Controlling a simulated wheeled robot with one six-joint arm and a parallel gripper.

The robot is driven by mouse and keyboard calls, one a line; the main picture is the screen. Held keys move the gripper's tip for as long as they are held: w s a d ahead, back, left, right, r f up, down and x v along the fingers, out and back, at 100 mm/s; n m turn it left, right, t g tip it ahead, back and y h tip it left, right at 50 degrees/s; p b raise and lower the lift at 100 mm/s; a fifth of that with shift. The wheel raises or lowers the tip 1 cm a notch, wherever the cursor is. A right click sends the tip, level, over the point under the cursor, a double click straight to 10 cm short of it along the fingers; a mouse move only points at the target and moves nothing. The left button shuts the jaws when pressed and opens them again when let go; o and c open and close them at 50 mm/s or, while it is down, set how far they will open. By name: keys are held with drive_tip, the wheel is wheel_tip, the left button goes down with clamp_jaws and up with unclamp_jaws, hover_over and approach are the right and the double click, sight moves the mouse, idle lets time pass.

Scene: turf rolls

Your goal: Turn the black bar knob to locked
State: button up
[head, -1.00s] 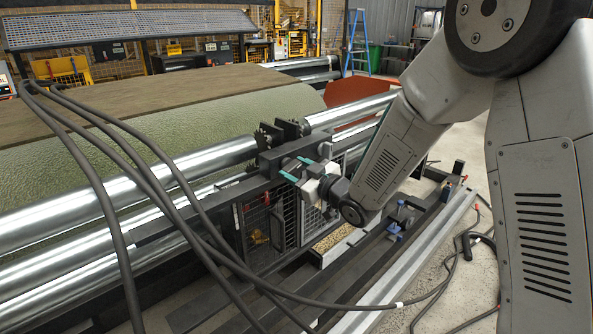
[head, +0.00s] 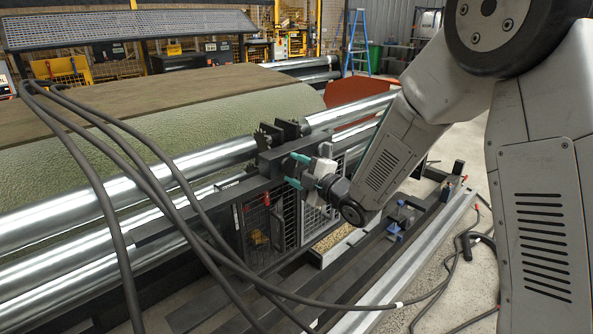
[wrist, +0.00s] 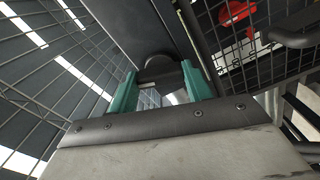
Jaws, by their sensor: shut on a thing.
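The black bar knob (wrist: 160,70) shows in the wrist view between the two teal fingers of my gripper (wrist: 160,88). My gripper is shut on it, one finger on each side. In the head view my gripper (head: 297,171) is at the dark upright frame of the roller machine, with one teal finger above the other. The knob is not clear in the head view, where the frame and fingers crowd it. No locked mark can be read in either view.
Wire mesh guards (head: 262,228) stand just below and left of my gripper. Shiny rollers (head: 90,205) run to the left, beside a green turf roll (head: 210,115). Black cables (head: 118,250) hang in front at left. A red part (wrist: 236,12) sits behind mesh in the wrist view.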

drive_tip(key=shift+n, duration=1.9)
drive_tip(key=o, duration=1)
drive_tip(key=v, duration=0.7)
drive_tip(key=shift+s+d, duration=0.25)
drive_tip(key=shift+s, duration=0.05)
